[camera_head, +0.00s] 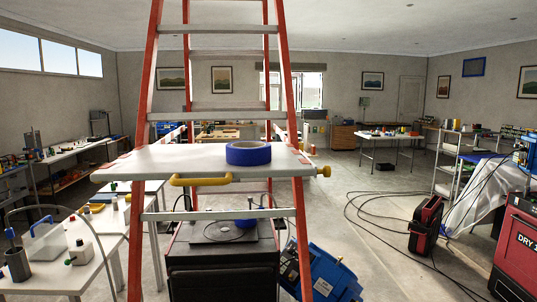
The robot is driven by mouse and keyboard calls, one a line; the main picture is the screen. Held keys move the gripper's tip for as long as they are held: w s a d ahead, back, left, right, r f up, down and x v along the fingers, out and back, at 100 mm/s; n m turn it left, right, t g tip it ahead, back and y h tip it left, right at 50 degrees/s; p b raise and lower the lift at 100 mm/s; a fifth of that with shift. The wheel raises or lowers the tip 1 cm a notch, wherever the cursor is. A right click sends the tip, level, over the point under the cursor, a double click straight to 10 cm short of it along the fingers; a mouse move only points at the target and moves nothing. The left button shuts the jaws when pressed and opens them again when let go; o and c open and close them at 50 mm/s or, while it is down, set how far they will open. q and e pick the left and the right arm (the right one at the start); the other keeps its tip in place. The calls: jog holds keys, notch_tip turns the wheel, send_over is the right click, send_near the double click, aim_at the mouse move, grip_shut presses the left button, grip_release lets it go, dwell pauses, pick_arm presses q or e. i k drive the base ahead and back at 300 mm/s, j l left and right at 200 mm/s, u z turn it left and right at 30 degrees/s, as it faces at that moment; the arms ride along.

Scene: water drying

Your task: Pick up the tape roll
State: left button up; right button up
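A blue tape roll (248,155) lies flat on the light grey shelf (140,162) of a red-framed stepladder, right of the shelf's middle. The white inner ring of the roll shows on top. A yellow bar handle (200,180) hangs at the shelf's front edge. No gripper or arm of mine is in the camera_head view. Nothing touches the tape roll from above.
The ladder's red rails (143,100) rise on both sides of the shelf. A black machine (222,268) and a blue machine (330,277) stand below. A bench with containers (70,270) is at left. Cables lie across the floor at right.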

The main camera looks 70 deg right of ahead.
aim_at(243, 153)
jog(key=z, duration=2.2)
